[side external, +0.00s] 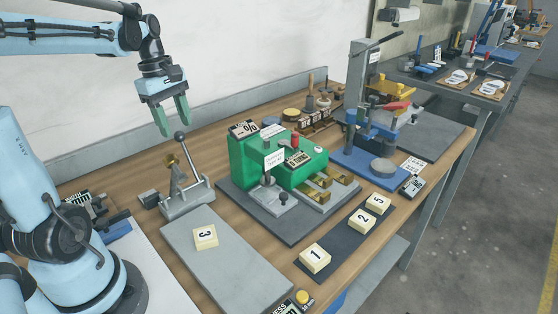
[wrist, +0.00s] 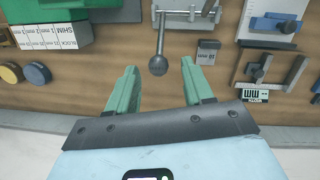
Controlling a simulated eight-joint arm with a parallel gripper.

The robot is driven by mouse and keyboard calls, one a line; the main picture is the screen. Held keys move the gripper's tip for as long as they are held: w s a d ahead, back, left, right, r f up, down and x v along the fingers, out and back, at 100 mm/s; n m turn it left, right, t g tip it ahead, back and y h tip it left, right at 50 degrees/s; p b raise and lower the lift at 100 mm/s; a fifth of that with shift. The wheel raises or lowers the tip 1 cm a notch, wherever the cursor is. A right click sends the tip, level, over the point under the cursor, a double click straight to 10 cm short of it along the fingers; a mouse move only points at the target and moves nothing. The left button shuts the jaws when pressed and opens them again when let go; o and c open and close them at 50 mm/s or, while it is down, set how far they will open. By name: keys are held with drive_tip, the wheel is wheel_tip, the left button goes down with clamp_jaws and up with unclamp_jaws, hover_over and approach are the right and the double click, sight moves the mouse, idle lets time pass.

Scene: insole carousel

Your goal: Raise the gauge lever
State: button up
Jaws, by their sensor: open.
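The gauge lever (side external: 190,154) is a thin grey rod with a dark ball knob (side external: 180,136) on top. It stands up at a tilt from a small grey metal gauge stand (side external: 187,203) on the wooden bench. In the wrist view the ball knob (wrist: 158,66) shows in the gap between the fingertips. My gripper (side external: 176,127) has two green fingers and is open and empty, pointing down just above the knob. It also shows in the wrist view (wrist: 157,72). I cannot tell whether a finger touches the knob.
A green machine (side external: 247,162) stands right of the gauge, with a blue-based press (side external: 362,165) beyond. A grey plate with block 3 (side external: 205,236) lies in front. Blocks 1 (side external: 315,259), 2 and 5 sit on a dark strip. A small grey block (side external: 149,199) is left of the stand.

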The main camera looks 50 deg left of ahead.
drive_tip(key=shift+s+a+r, duration=0.15)
drive_tip(key=shift+a+r, duration=0.05)
drive_tip(key=shift+r, duration=1.1)
drive_tip(key=shift+s+a+r, duration=0.1)
drive_tip(key=shift+a+r, duration=0.05)
drive_tip(key=shift+r, duration=1.15)
drive_tip(key=d+f+m+t, duration=0.3)
drive_tip(key=d+f+m, duration=0.1)
drive_tip(key=d+m, duration=0.6)
drive_tip(key=w+d+f+m+t+y, duration=0.1)
drive_tip(key=d+f+m+t, duration=0.2)
drive_tip(key=d+m, duration=0.7)
drive_tip(key=shift+f, duration=0.75)
